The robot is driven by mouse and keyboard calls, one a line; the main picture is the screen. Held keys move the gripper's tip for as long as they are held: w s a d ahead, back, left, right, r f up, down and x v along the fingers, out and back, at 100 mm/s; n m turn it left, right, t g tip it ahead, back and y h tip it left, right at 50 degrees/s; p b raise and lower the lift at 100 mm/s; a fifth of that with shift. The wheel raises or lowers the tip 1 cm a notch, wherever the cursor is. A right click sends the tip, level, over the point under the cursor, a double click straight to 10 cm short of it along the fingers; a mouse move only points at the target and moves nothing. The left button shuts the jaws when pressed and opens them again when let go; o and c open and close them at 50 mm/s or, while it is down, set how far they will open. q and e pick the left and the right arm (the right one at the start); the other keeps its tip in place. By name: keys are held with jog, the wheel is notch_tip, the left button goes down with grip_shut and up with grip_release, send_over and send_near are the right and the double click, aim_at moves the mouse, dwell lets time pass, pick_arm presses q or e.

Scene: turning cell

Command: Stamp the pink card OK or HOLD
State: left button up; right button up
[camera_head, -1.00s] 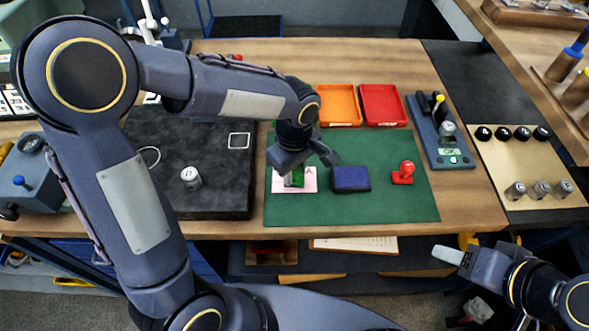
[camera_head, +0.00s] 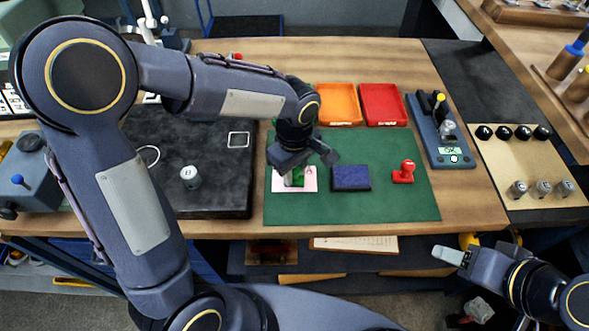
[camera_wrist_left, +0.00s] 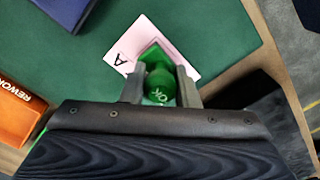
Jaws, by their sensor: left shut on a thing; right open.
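The pink card (camera_head: 309,180) lies on the green mat (camera_head: 365,207), with a letter A on it. In the left wrist view the card (camera_wrist_left: 125,48) shows beneath the green stamp (camera_wrist_left: 158,78), whose handle top reads OK. My left gripper (camera_head: 302,168) is shut on the green stamp, which is on or just above the card; I cannot tell which. In the left wrist view the fingers (camera_wrist_left: 160,88) clasp its handle. A red stamp (camera_head: 403,172) stands on the mat to the right. A dark blue pad (camera_head: 351,178) lies between.
An orange tray (camera_head: 338,104) and a red tray (camera_head: 382,105) stand behind the mat. A gauge (camera_head: 441,135) with a lit OK display stands to their right. A metal cylinder marked B (camera_head: 190,177) stands on the black plate (camera_head: 215,197) at left.

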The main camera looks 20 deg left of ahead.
dwell(0.5)
pick_arm(q)
jog(key=shift+r+p, duration=2.6)
jog(key=shift+r, duration=0.9)
